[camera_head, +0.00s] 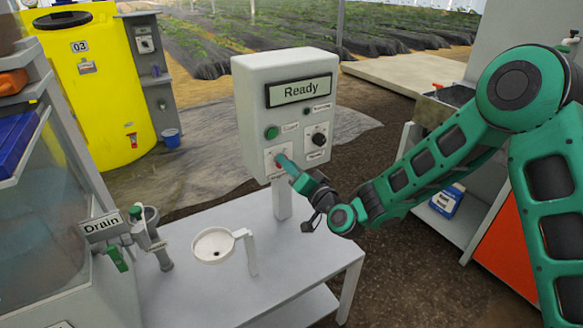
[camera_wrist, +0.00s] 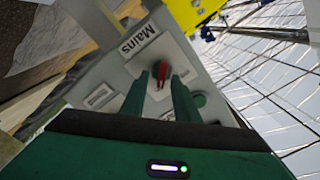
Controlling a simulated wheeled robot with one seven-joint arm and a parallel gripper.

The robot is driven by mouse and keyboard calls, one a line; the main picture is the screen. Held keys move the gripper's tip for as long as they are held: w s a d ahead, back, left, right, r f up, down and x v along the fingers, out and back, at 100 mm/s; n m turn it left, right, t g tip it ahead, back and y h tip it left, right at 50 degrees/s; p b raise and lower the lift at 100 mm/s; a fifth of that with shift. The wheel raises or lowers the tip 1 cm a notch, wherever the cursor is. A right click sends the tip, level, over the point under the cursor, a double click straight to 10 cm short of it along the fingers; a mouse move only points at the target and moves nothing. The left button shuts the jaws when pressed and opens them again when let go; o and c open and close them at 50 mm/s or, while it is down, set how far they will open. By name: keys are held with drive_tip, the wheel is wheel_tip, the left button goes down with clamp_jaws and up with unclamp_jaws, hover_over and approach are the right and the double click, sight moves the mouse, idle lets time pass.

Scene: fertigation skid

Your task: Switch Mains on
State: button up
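The Mains switch (camera_wrist: 161,70) is a red handle on a pale plate labelled "Mains" in the wrist view. It sits on the front of the grey control box (camera_head: 243,100), lower left of the face in the head view, where my gripper mostly covers it. My gripper (camera_wrist: 160,88) is at the switch, with one green finger on each side of the red handle. A small gap seems to show beside the handle; I cannot tell whether the fingers touch it. The box display (camera_head: 299,90) reads "Ready".
A green button (camera_head: 271,132) and a black knob (camera_head: 319,139) are on the same face, close to my gripper. Below is a grey table (camera_head: 200,295) with a white round funnel holder (camera_head: 213,245). A "Drain" valve (camera_head: 117,257) is at the left.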

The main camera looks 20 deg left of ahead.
drive_tip(key=shift+s, duration=0.1)
drive_tip(key=v, duration=1)
drive_tip(key=shift+d, duration=0.25)
idle(0.6)
idle(0.4)
